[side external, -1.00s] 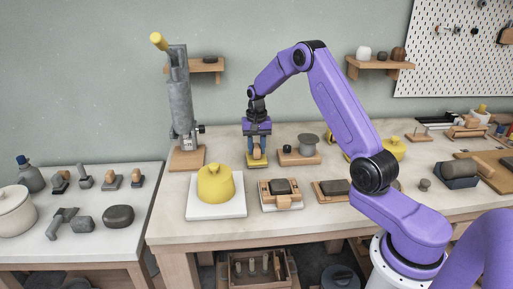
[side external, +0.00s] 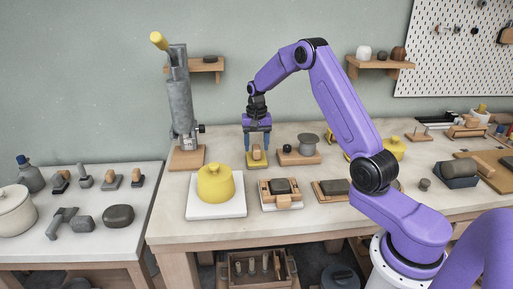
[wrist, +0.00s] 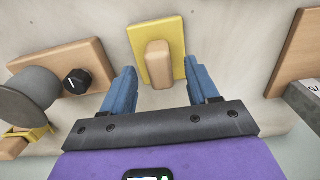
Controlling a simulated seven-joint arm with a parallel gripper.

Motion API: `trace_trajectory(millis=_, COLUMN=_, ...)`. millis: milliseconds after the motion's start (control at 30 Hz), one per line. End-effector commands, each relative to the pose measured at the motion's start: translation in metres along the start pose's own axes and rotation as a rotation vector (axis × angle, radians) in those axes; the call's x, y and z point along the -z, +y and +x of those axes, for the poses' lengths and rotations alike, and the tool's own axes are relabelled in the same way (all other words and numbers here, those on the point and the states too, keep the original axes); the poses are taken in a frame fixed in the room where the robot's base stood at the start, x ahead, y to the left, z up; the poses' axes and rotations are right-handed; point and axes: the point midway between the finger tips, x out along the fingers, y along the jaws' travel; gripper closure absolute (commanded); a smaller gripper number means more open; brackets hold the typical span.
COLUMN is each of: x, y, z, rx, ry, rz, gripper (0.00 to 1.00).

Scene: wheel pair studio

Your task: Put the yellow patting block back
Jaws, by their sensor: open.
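The yellow patting block (side external: 257,162) rests on the table, a flat yellow plate with a wooden grip on top. In the wrist view the yellow plate (wrist: 172,40) and its wooden grip (wrist: 158,66) show clearly. My gripper (side external: 257,148) is open, its blue fingers pointing down on either side of the block. In the wrist view the open fingers of my gripper (wrist: 160,85) flank the wooden grip with a gap on both sides, so the block is not held.
Right of the block is a wooden base with a grey spool (side external: 308,139) and dark knob (wrist: 77,81). Left is the grey lever press (side external: 182,100). In front are a yellow lidded pot (side external: 215,184) on a white slab and a wooden tray (side external: 268,203) with a dark block.

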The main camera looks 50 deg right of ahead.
Motion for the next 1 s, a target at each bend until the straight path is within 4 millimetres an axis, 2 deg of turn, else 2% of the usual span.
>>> trace_trajectory(millis=300, x=0.001, y=-0.001, z=-0.065, rx=0.003, ry=0.005, rz=0.000, gripper=0.40)
trace_trajectory(millis=500, x=0.000, y=0.000, z=-0.093, rx=0.001, ry=0.003, rz=-0.001, gripper=0.40)
trace_trajectory(millis=833, x=-0.004, y=-0.004, z=-0.107, rx=0.001, ry=0.001, rz=-0.018, gripper=0.40)
trace_trajectory(millis=933, x=-0.019, y=-0.015, z=-0.110, rx=0.001, ry=0.001, rz=-0.079, gripper=0.40)
trace_trajectory(millis=1000, x=-0.038, y=-0.028, z=-0.113, rx=0.001, ry=0.002, rz=-0.150, gripper=0.40)
